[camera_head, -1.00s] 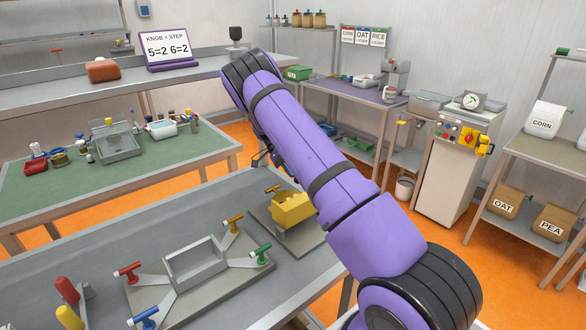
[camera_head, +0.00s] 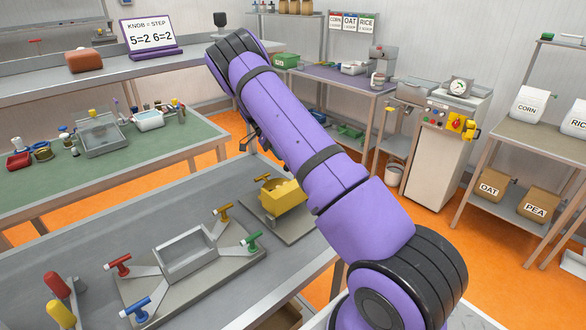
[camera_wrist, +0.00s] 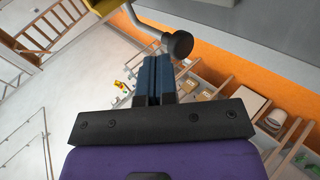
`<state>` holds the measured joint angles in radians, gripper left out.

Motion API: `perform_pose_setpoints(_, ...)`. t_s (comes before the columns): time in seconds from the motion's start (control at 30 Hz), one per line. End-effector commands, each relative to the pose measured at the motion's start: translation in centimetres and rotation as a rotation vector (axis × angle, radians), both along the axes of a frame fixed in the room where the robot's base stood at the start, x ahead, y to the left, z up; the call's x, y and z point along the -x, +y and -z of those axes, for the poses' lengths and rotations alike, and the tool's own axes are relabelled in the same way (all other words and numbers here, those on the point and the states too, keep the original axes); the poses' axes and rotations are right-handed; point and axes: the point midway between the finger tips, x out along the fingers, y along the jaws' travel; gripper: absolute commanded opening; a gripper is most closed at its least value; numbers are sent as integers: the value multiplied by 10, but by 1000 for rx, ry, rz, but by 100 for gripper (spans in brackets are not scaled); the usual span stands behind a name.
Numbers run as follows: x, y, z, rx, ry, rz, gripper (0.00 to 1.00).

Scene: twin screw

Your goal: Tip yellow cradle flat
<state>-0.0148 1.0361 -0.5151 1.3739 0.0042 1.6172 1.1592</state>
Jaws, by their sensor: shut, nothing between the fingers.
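The yellow cradle (camera_head: 283,198) stands on a grey plate (camera_head: 290,232) on the near bench, and my purple arm hides its right end. A yellow T-handle screw (camera_head: 268,180) shows beside it. My gripper (camera_wrist: 154,62) is shut and empty in the wrist view. In the head view it is mostly hidden behind my arm, so its gap to the cradle is hard to judge. In the wrist view a yellow part (camera_wrist: 104,6) is cut off by the top edge, with a bent metal rod and a black knob (camera_wrist: 178,44) close to the fingertips.
A grey fixture (camera_head: 186,252) with red, blue, green and yellow T-handles sits left of the cradle. Red and yellow handles (camera_head: 60,313) stand at the bench's near left. A green-topped table (camera_head: 140,165) lies behind. Bare bench (camera_head: 110,225) shows between.

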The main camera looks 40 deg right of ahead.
Motion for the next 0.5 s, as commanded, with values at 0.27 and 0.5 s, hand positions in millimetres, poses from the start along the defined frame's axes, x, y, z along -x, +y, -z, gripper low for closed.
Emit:
perform_pose_setpoints(0.27,30,12,-17,1,-2,-1,0)
perform_pose_setpoints(0.5,73,28,-21,-1,-3,-1,0)
